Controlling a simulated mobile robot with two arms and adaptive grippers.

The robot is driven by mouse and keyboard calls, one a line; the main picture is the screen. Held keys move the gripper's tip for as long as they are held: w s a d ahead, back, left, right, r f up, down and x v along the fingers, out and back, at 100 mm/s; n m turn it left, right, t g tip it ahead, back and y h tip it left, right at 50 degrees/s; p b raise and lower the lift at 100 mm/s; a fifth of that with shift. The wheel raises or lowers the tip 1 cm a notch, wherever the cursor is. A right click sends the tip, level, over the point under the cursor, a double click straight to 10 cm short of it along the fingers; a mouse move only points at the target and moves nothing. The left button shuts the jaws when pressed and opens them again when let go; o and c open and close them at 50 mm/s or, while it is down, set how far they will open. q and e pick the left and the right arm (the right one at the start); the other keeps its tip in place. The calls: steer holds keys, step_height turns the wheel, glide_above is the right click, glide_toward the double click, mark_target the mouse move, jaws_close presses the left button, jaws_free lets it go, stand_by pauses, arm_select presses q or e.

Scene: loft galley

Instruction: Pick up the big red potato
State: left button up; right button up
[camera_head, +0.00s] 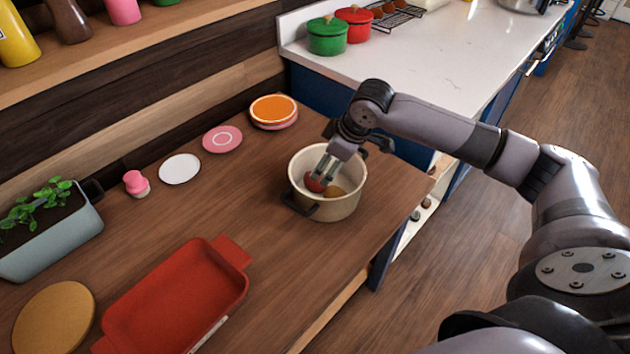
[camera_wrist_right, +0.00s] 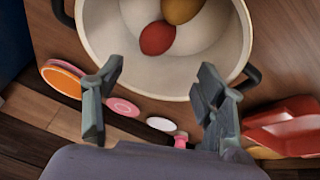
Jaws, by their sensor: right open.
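The red potato (camera_head: 314,183) lies inside a cream pot (camera_head: 340,208) on the wooden counter. A yellow-brown potato (camera_head: 335,191) lies beside it. In the right wrist view the red potato (camera_wrist_right: 157,38) and the yellow-brown one (camera_wrist_right: 182,9) show inside the pot (camera_wrist_right: 98,38), close together. My right gripper (camera_head: 321,170) reaches down at the pot's opening, with its fingertips over the red potato in the head view. In the wrist view its fingers (camera_wrist_right: 160,82) are spread apart with nothing between them. My left gripper is not in view.
The pot has dark side handles (camera_head: 299,203). A red baking dish (camera_head: 180,300), a planter (camera_head: 50,235), a pink shaker (camera_head: 136,183) and plates (camera_head: 180,169) share the counter. Green (camera_head: 327,37) and red (camera_head: 354,24) pots stand on the white counter behind. Bare wood lies around the cream pot.

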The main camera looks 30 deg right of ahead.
glide_above(321, 187)
step_height(321, 187, down, 4)
steer(key=shift+f, duration=0.1)
steer(key=shift+d+x, duration=0.2)
steer(key=shift+x, duration=1.25)
steer(key=shift+d+x, duration=0.2)
steer(key=shift+x, duration=1.25)
steer(key=shift+c, duration=0.2)
steer(key=c, duration=1.2)
steer(key=shift+c, duration=0.4)
